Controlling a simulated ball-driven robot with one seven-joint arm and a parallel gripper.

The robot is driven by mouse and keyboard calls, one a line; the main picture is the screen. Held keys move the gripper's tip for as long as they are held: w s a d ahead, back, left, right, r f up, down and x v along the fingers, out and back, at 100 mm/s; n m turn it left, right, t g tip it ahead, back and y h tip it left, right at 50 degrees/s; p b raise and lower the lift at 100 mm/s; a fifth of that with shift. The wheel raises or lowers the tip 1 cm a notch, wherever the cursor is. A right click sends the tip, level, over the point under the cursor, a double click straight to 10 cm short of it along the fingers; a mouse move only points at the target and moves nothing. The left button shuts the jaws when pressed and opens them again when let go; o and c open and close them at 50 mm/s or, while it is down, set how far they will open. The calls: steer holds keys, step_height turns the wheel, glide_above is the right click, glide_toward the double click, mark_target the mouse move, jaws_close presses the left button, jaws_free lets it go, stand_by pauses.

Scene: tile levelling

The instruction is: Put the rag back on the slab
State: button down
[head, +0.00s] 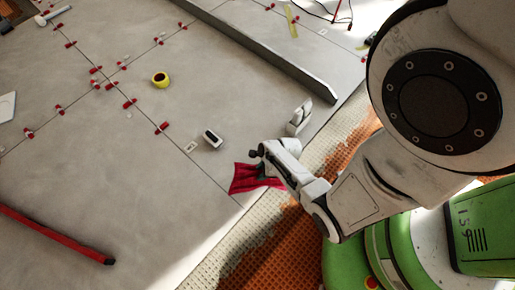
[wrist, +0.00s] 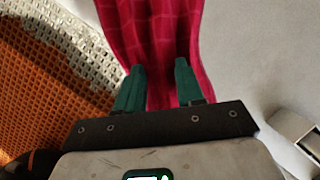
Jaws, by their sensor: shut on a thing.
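The rag is crimson cloth with a faint grid pattern. In the head view the rag (head: 247,179) shows below my gripper (head: 258,162), at the near edge of the pale grey slab (head: 150,190). In the wrist view the rag (wrist: 150,30) runs up from between the two dark green fingers of my gripper (wrist: 158,72), which is shut on it. The slab (wrist: 255,50) fills the right of that view. I cannot tell whether the rag's lower part touches the slab or hangs just above it.
Orange mesh matting (head: 285,255) and a pale notched strip (head: 225,262) border the slab. A small white-and-black device (head: 212,138), a yellow tape roll (head: 160,79), red clips (head: 162,127), a red bar (head: 55,233) and a long grey bar (head: 265,57) lie on the tiles.

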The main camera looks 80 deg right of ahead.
steer(key=w+d+f+b, duration=0.1)
steer(key=d+f+b, duration=0.2)
steer(key=d+b, duration=0.1)
steer(key=w+d+f+b, duration=0.1)
steer(key=d+f+b, duration=0.2)
steer(key=d, duration=0.1)
steer(key=w+d+f+b, duration=0.1)
steer(key=d+f+b, duration=0.2)
steer(key=d+b, duration=0.1)
steer(key=shift+w+d+f+b, duration=0.3)
steer(key=shift+d+f, duration=0.1)
steer(key=shift+d, duration=0.1)
step_height(320, 180, down, 3)
steer(key=b, duration=0.2)
steer(key=shift+d+f+b, duration=0.1)
steer(key=shift+d+b, duration=0.05)
steer(key=shift+b, duration=0.15)
steer(key=shift+f, duration=0.15)
steer(key=c, duration=0.7)
jaws_free()
